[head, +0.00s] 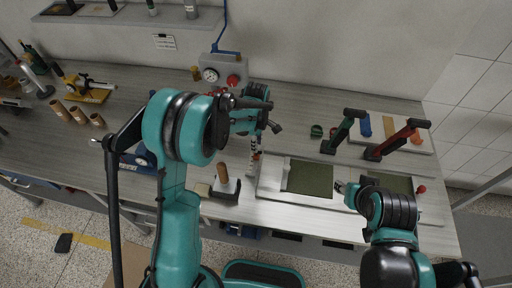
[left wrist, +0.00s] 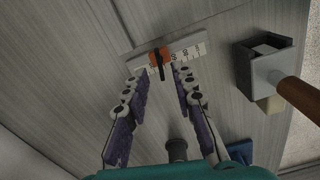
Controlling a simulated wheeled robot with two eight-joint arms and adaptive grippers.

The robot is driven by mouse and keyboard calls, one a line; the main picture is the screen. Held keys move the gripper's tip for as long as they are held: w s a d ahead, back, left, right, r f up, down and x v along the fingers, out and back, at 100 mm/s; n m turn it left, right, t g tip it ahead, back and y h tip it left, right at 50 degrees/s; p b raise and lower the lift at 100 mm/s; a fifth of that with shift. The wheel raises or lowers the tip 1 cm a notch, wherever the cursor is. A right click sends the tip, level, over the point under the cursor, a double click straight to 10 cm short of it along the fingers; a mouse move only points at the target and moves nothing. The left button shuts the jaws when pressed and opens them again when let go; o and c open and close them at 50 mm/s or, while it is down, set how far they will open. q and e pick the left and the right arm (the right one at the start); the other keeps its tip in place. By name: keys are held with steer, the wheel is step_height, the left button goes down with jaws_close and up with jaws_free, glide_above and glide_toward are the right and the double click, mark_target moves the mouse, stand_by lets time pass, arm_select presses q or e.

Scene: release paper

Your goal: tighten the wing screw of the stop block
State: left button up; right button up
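The orange stop block (left wrist: 154,57) sits on a white scale rail (left wrist: 196,49) with black markings in the left wrist view. Its dark wing screw (left wrist: 161,68) stands up from it. My left gripper (left wrist: 160,80) is open, with one finger on each side of the screw; I cannot tell whether they touch it. In the head view the rail (head: 252,164) lies on the bench below my left gripper (head: 263,132), and the block (head: 256,156) shows only as a small orange spot. My right gripper (head: 341,187) is over the light board at right, its opening too small to tell.
The light board (head: 270,190) with dark green panels lies to the right. Green (head: 342,132) and red (head: 393,144) handled tools stand behind it. A gauge box (head: 224,72) stands at the wall.

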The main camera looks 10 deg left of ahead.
arm_select(q)
steer(key=shift+f, duration=1.6)
jaws_close()
